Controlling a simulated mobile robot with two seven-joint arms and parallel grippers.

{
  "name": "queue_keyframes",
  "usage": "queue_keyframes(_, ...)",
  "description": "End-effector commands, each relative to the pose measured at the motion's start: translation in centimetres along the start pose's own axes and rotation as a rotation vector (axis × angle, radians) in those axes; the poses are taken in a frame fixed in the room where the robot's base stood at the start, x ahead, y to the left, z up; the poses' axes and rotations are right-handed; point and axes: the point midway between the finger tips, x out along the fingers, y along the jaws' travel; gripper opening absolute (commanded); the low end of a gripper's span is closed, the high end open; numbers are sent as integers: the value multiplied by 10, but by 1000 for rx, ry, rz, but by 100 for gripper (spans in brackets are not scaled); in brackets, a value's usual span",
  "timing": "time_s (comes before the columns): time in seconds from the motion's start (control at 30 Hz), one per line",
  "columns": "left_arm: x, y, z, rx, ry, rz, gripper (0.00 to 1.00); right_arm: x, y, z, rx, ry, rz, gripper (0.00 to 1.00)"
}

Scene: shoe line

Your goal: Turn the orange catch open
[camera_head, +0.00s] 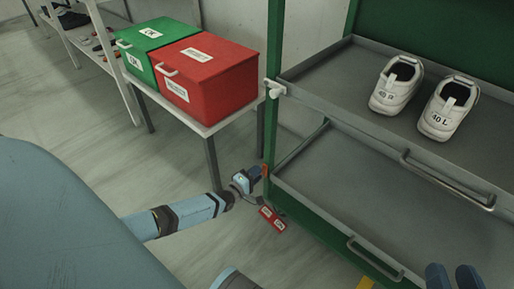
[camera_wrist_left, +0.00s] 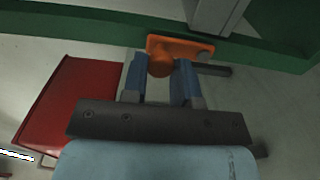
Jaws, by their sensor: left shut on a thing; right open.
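The orange catch (camera_wrist_left: 190,46) sits on a green frame rail at the top of the left wrist view, a flat plate with a rounded knob. My left gripper (camera_wrist_left: 160,72) is shut on its knob, one blue finger on each side. In the head view the catch (camera_head: 265,170) shows as a small orange patch at the lower left corner of the green rack, with my left gripper (camera_head: 256,173) against it and hiding part of it. My right gripper (camera_head: 453,277) is open and empty at the bottom right, in front of the rack's lower tray.
The green rack has an upper tray (camera_head: 335,75) with two white shoes (camera_head: 397,85) (camera_head: 449,108) and an empty lower tray (camera_head: 370,200). A table (camera_head: 207,128) with green (camera_head: 148,52) and red boxes (camera_head: 215,85) stands left. Red labels (camera_head: 272,219) show below my left gripper.

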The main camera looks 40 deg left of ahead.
Motion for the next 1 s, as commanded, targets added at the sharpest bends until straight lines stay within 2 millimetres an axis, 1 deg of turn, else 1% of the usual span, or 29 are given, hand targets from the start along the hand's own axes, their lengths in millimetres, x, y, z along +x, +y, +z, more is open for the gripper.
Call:
queue_keyframes(0.57, -1, -1, -2, -28, 1, -1, 3, -2, 1, 2, -14, -2, -1, 43)
queue_keyframes(0.6, -1, -1, -2, -28, 1, -1, 36, -1, 1, 2, -12, -2, -1, 43)
queue_keyframes(0.67, 0, -1, -2, -28, 1, -1, 50, -1, 1, 2, -10, -1, 0, 43)
queue_keyframes(0.7, 0, 0, -2, -27, 1, -1, 52, -1, 1, 1, -9, 0, 1, 43)
queue_keyframes(0.9, 0, 0, -2, -27, 0, -1, 52, 0, 0, 0, -1, 5, 4, 43)
queue_keyframes(1.0, -3, 0, -2, -27, 0, -1, 52, 0, 0, -2, 2, 5, 3, 43)
